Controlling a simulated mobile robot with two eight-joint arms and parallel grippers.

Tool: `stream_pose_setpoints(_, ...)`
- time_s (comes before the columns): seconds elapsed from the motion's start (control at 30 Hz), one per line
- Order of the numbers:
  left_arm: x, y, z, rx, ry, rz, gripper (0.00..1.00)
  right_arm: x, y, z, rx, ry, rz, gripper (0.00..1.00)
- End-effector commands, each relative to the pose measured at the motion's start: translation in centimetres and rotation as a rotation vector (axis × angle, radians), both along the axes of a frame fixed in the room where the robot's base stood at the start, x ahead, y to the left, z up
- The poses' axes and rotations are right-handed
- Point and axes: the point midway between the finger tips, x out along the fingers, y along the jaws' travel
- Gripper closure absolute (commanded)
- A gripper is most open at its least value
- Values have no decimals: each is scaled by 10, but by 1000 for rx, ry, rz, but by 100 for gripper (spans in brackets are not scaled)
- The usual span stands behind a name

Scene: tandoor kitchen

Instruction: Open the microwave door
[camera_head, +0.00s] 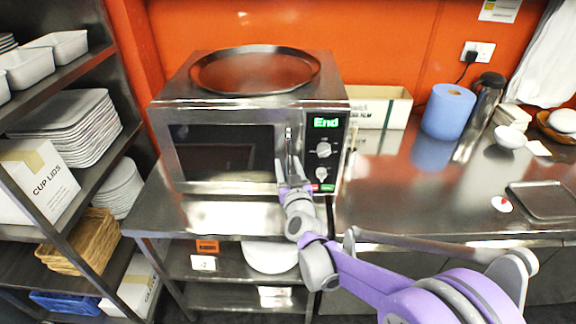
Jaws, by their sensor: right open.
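The microwave (185,104) stands on the steel counter, with a dark window in its front door (225,152). The door looks closed. Its control panel (324,150) at the right shows a green "End" display and two knobs. An upright handle (288,138) runs along the door's right edge, partly hidden by my gripper. My right gripper (290,170) is open at the lower part of the handle; I cannot tell whether its fingers touch it or stand around it. My left gripper is not in view.
A round dark tray (255,70) lies on top of the microwave. A cardboard box (380,106), a blue paper roll (448,111) and a flask (482,104) stand to the right. A shelf rack (88,178) with dishes stands at the left. The counter before the door is clear.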

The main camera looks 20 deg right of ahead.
Motion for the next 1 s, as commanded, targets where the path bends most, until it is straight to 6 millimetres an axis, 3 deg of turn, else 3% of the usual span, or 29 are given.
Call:
stream_pose_setpoints(0.07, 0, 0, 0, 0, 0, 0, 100, 0, 0, 0, 0, 0, 0, 50)
stream_pose_setpoints(0.3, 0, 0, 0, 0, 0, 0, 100, 0, 0, 0, 0, 0, 0, 93)
stream_pose_setpoints(0.37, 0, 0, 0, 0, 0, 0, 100, 0, 0, 0, 0, 0, 0, 100)
stream_pose_setpoints(1.0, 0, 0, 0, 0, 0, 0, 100, 0, 0, 0, 0, 0, 0, 100)
